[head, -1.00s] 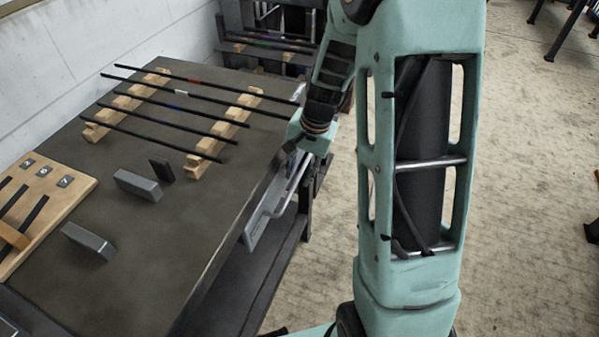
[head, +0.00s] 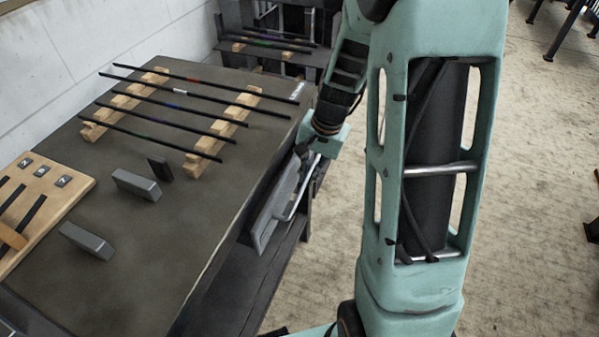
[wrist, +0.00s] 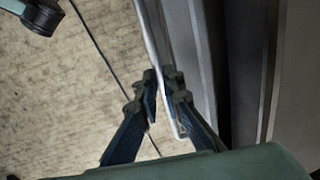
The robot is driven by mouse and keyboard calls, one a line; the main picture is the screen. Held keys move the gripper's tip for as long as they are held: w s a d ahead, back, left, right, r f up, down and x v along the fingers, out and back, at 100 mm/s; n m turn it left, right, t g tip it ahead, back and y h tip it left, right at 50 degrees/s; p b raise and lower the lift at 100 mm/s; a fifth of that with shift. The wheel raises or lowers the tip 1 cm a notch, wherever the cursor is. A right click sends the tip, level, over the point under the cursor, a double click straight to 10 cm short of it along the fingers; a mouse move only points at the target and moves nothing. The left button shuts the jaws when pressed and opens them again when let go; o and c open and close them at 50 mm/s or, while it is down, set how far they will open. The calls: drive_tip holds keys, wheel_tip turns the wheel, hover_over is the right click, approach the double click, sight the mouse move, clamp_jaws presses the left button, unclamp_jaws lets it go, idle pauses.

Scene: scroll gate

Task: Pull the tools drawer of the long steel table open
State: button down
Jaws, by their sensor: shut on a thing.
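The long steel table (head: 165,245) has a grey drawer front (head: 264,232) on its right side, standing out from the table edge with a dark gap behind it. A pale bar handle (head: 300,188) runs along this front. My gripper (wrist: 162,80) has its two dark fingers on either side of the handle bar (wrist: 150,32) in the wrist view, shut on it near one end. In the head view my wrist covers most of the fingers. The inside of the drawer and any label on it are not visible.
On the tabletop, several dark rods lie across two notched wooden racks (head: 217,133). Grey blocks (head: 136,185) and a wooden board (head: 40,195) lie nearer. A lower shelf (head: 232,290) runs under the table. Bare floor (head: 535,200) lies to the right.

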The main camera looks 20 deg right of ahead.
drive_tip(key=s+d+b, duration=0.4)
drive_tip(key=s+d, duration=0.9)
drive_tip(key=d, duration=0.5)
drive_tip(key=c, duration=2)
unclamp_jaws()
drive_tip(key=shift+c, duration=0.2)
wheel_tip(320, 180, up, 12)
drive_tip(key=s+d, duration=0.1)
drive_tip(key=shift+s+d, duration=0.2)
drive_tip(key=shift+d, duration=0.2)
drive_tip(key=shift+d+f, duration=0.1)
drive_tip(key=shift+f, duration=0.05)
